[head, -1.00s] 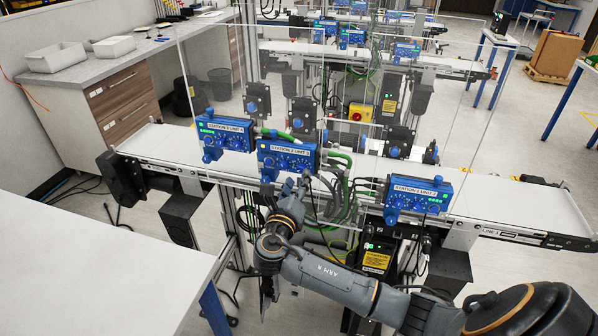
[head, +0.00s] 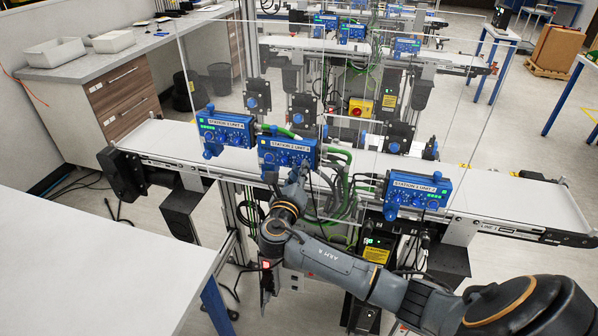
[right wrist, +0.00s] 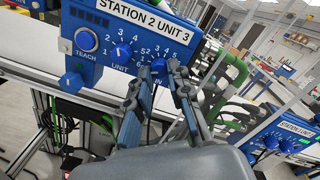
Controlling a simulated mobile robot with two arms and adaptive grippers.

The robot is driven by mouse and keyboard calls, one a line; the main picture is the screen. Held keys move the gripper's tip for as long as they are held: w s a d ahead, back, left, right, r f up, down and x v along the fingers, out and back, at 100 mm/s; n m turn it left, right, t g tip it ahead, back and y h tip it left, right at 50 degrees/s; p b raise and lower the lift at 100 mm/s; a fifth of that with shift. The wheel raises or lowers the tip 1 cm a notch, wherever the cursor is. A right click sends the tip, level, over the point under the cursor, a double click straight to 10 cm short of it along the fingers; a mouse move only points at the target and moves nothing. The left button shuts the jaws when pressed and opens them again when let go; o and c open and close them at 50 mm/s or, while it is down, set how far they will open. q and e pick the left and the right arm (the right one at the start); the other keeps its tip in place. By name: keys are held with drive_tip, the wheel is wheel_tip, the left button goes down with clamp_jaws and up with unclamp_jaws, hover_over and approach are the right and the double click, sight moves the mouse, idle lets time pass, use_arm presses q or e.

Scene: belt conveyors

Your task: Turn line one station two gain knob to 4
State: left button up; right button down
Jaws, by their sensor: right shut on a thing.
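A blue control box labelled STATION 2 UNIT 3 is at the centre of the head view (head: 288,153) and fills the upper left of the right wrist view (right wrist: 90,15). My right gripper is at the box's lower front in the head view (head: 298,176). In the right wrist view, its fingers (right wrist: 158,76) are closed around the third knob. The fingers hide that knob's label and part of its scale. My left gripper is out of view.
Two similar blue boxes sit at left (head: 225,131) and right (head: 418,190) on the same white conveyor (head: 530,195). Clear upright panels, green hoses (head: 338,160) and cables stand close by. A white table (head: 90,260) is at front left.

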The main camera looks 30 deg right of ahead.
drive_tip(key=shift+w+a+m+g+h+b, duration=0.2)
drive_tip(key=shift+m+b, duration=3.2)
drive_tip(key=shift+m, duration=2.65)
drive_tip(key=shift+s+d+m+g+h+b, duration=0.1)
drive_tip(key=shift+m+h+b, duration=0.2)
drive_tip(key=shift+m+b, duration=4.4)
drive_tip(key=m+p, duration=0.2)
drive_tip(key=m, duration=0.1)
drive_tip(key=shift+p, duration=0.3)
